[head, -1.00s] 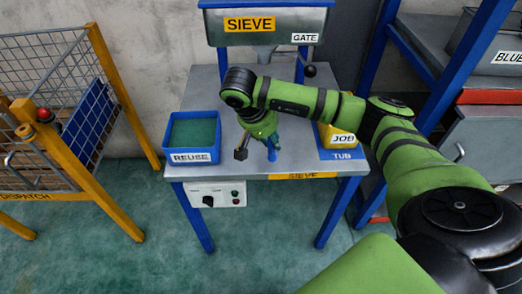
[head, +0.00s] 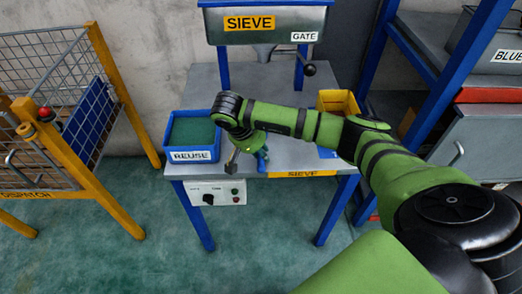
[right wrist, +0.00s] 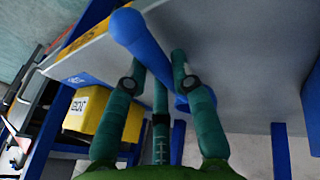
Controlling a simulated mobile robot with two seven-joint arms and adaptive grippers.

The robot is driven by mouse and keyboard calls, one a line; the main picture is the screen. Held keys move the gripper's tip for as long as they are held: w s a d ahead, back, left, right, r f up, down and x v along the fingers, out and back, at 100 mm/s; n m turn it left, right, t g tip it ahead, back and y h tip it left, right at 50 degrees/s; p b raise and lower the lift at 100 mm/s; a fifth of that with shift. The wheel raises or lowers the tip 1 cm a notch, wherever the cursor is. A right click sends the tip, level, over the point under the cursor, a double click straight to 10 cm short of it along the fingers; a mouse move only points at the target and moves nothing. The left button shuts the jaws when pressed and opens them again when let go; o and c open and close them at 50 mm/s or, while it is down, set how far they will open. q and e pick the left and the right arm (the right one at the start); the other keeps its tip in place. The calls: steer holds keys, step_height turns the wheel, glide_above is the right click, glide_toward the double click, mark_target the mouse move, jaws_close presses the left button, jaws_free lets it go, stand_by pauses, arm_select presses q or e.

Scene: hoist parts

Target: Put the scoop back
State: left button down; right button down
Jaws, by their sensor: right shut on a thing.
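The scoop (head: 262,158) is blue and only partly seen in the head view, beside my right gripper (head: 243,160) over the front of the sieve table. In the right wrist view the blue scoop (right wrist: 139,42) lies between the fingers of my right gripper (right wrist: 158,72), which is shut on it. Its long rounded part points up and left in that view, and another blue part shows behind the right finger. My wrist hides much of the scoop in the head view. My left gripper is not in view.
A blue REUSE bin (head: 192,138) with green contents stands left of my wrist. A yellow tub (head: 338,102) stands at the right, partly behind my arm. The SIEVE hopper (head: 262,28) with its GATE knob is above. A wire DISPATCH cage (head: 55,100) stands left.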

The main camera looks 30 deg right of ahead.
steer(key=shift+f+b, duration=0.3)
steer(key=shift+f, duration=0.15)
steer(key=c, duration=1)
jaws_free()
steer(key=shift+c, duration=0.2)
steer(key=shift+r+p, duration=0.5)
steer(key=p+v, duration=0.1)
steer(key=v, duration=1.1)
steer(key=shift+r, duration=0.2)
